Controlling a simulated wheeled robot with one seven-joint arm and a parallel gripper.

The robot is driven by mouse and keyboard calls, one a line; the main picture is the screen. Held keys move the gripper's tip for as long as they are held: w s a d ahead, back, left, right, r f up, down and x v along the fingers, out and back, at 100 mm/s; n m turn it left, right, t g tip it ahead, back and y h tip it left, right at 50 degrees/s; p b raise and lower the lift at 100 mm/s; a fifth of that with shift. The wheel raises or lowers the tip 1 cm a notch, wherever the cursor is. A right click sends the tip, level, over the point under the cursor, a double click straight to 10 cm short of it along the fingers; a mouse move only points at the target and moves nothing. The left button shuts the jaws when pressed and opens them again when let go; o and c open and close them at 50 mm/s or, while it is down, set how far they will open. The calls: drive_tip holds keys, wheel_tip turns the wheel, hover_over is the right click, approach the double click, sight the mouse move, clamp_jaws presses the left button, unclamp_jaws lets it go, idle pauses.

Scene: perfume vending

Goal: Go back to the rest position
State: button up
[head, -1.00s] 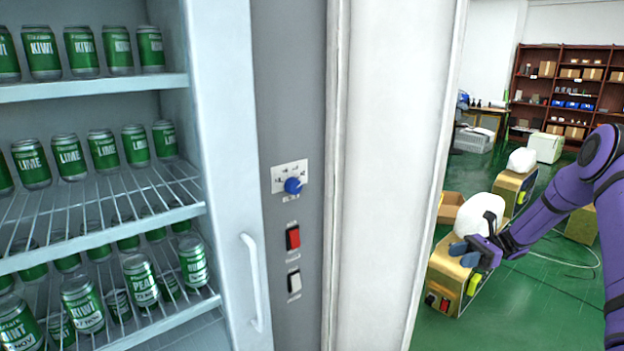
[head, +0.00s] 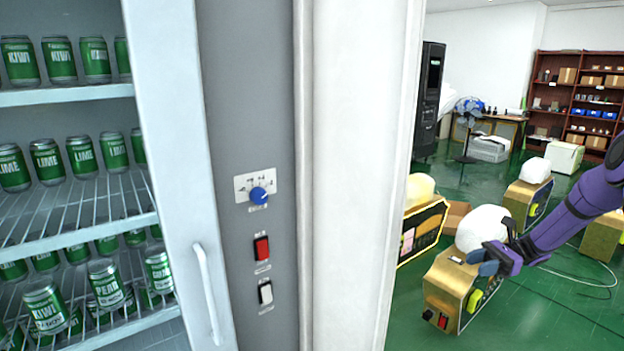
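My gripper (head: 484,262) is at the right of the head view, at the end of my purple arm. Its blue fingertips overlap in view a gold box with a white rounded top (head: 455,290). I cannot tell whether they touch it. The finger gap is too small and angled to read, and I see nothing clearly held.
A fridge (head: 165,180) with green cans stands at the left, with a white door handle (head: 208,295). Its grey panel has a blue knob (head: 259,195), a red switch (head: 262,248) and a white switch (head: 265,292). More gold boxes stand on the green floor (head: 540,315). Brown shelves (head: 540,66) are behind.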

drive_tip(key=s+a+r+n+h, duration=0.4)
drive_tip(key=s+a+r+h, duration=0.15)
drive_tip(key=r, duration=0.45)
drive_tip(key=s+a+r+n+h, duration=0.3)
drive_tip(key=s+a+r+h, duration=0.2)
drive_tip(key=s+r, duration=0.3)
drive_tip(key=s+a+r+n+t+h, duration=0.1)
drive_tip(key=s+r+n+t+h, duration=0.2)
drive_tip(key=s, duration=0.7)
drive_tip(key=s+a+r+n+t+h, duration=0.1)
drive_tip(key=s+r+n+t+h, duration=0.2)
drive_tip(key=s, duration=0.8)
drive_tip(key=shift+a+r+n+t, duration=0.15)
drive_tip(key=shift+r+n+t, duration=1.05)
drive_tip(key=shift+r+t, duration=0.45)
drive_tip(key=shift+r+g+h, duration=0.1)
drive_tip(key=shift+g+h, duration=0.15)
